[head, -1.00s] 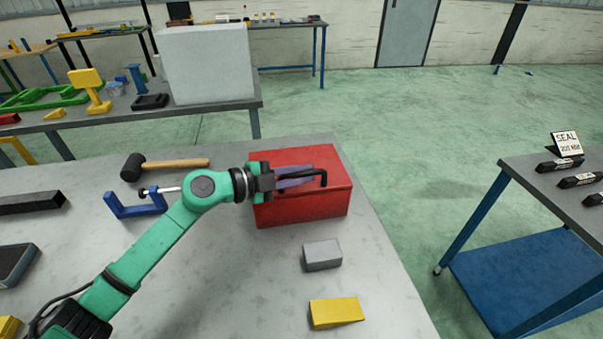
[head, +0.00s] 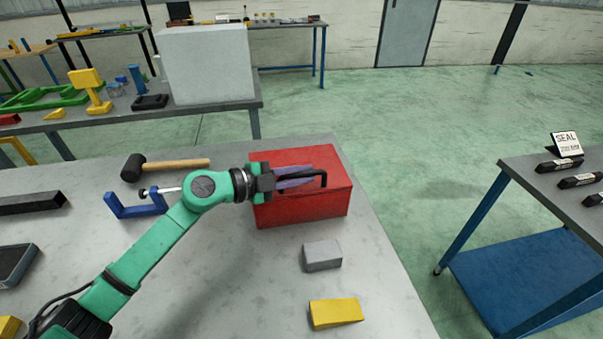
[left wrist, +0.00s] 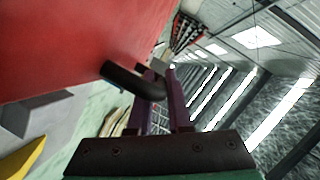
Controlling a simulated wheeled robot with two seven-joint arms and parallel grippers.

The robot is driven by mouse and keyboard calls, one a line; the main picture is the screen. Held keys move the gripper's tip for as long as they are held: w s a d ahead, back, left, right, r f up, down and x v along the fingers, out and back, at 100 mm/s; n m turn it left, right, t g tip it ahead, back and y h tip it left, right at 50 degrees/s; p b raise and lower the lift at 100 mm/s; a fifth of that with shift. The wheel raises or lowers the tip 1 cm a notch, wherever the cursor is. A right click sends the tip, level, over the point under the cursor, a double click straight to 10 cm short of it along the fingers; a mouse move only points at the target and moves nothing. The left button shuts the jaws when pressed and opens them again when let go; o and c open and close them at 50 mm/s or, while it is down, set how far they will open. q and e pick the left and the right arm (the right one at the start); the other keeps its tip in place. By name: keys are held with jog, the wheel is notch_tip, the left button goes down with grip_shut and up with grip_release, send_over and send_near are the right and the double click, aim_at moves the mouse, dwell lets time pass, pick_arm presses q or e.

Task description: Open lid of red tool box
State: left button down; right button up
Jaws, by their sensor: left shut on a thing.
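The red tool box (head: 305,205) stands on the grey workbench with its lid (head: 296,157) down. A black bar handle (head: 323,180) runs along the lid. My left gripper (head: 298,180) reaches over the lid from the left, with its purple fingers at the handle. In the left wrist view, the fingers (left wrist: 165,100) are shut on the black handle (left wrist: 133,80), and the red tool box (left wrist: 75,45) fills the upper left. My right gripper is not in view.
Right of and in front of the box lie a grey block (head: 322,256) and a yellow wedge (head: 336,313). A blue-legged table (head: 545,195) stands apart on the right.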

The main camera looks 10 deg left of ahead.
pick_arm(q)
jog(key=shift+n+g, duration=0.3)
jog(key=shift+n, duration=0.2)
jog(key=r+p, duration=0.2)
jog(key=p, duration=0.1)
jog(key=w+r+p, duration=0.1)
jog(key=r+p, duration=0.1)
jog(key=p, duration=0.1)
jog(key=shift+w+a+r+p, duration=0.15)
jog(key=shift+a+r+p, duration=0.05)
jog(key=shift+p, duration=0.1)
jog(key=w+a+r+p, duration=0.1)
jog(key=w+r+p, duration=0.3)
jog(key=shift+w+a+r+p, duration=0.3)
jog(key=shift+r+p, duration=0.1)
